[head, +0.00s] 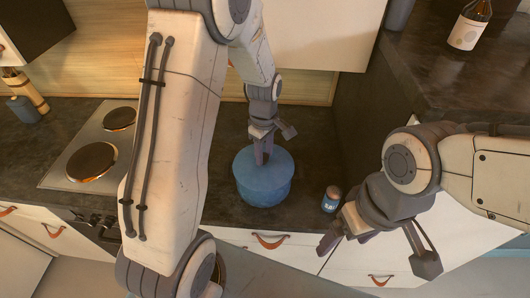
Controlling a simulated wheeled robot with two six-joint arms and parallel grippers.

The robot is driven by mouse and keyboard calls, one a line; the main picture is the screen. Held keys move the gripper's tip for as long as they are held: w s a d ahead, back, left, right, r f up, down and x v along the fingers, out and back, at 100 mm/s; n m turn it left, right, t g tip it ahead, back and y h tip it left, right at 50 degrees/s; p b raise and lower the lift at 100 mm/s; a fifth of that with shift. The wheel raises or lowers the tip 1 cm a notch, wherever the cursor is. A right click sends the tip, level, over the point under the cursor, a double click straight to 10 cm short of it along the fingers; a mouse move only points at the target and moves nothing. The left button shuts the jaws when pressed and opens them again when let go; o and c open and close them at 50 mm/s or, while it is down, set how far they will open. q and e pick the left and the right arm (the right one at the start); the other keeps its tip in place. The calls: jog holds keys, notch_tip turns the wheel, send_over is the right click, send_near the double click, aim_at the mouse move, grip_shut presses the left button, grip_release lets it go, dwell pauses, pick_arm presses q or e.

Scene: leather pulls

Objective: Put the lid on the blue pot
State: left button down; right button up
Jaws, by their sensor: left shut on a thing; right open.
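The blue pot (262,195) stands on the dark counter near its front edge, right of the hob. A blue lid (277,165) covers its top; it looks level and over the rim, but I cannot tell whether it rests fully on it. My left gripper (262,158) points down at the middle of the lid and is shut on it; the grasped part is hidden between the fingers. My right gripper (375,255) is open and empty, in front of the counter to the right of the pot.
A small blue jar (331,198) stands right of the pot, close to my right gripper. A hob (80,165) with two round plates is at the left. A bottle (468,25) stands on the raised right counter. Drawers with leather pulls (270,241) lie below.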

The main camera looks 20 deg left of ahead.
pick_arm(q)
jog(key=shift+f, duration=0.1)
jog(key=shift+c, duration=1.8)
grip_release()
notch_tip(320, 180, up, 7)
jog(key=p, duration=0.6)
